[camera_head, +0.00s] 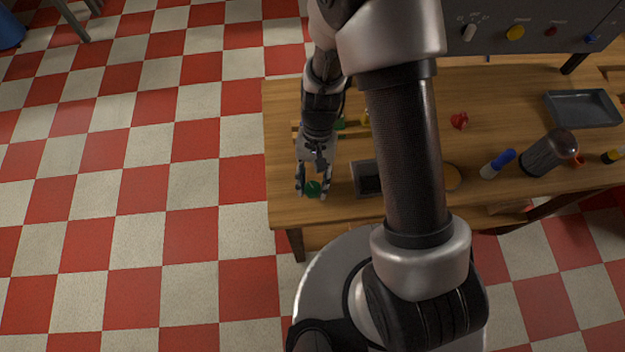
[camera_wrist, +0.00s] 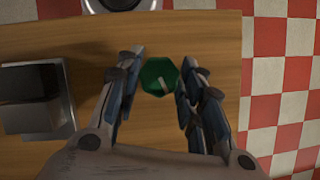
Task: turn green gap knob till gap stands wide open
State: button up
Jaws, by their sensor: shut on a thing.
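The green knob (camera_wrist: 160,76) is a faceted disc with a pale pointer line, which lies slanted in the wrist view. It also shows near the table's front left corner in the head view (camera_head: 313,189). My gripper (camera_head: 312,193) points down over it, with one finger on each side. In the wrist view my gripper (camera_wrist: 162,72) is shut on the knob. A grey and black block (camera_wrist: 38,100) stands to the left there; it may be the box beside my gripper in the head view (camera_head: 367,178). I cannot make out how wide the gap is.
The wooden table (camera_head: 285,100) also bears a red piece (camera_head: 459,120), a blue-capped cylinder (camera_head: 497,163), a dark cylinder (camera_head: 549,153) and a grey tray (camera_head: 582,108). A panel with coloured knobs (camera_head: 515,33) stands behind. My arm hides the table's middle.

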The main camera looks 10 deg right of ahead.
jog(key=m, duration=0.2)
jog(key=m+t+y, duration=0.1)
jog(key=m, duration=0.1)
jog(key=shift+d+m+y, duration=0.1)
jog(key=shift+m+y, duration=0.2)
jog(key=shift+m, duration=0.1)
dwell(0.4)
jog(key=o, duration=1.1)
jog(key=shift+c, duration=0.2)
jog(key=v, duration=1.2)
jog(key=shift+s, duration=0.15)
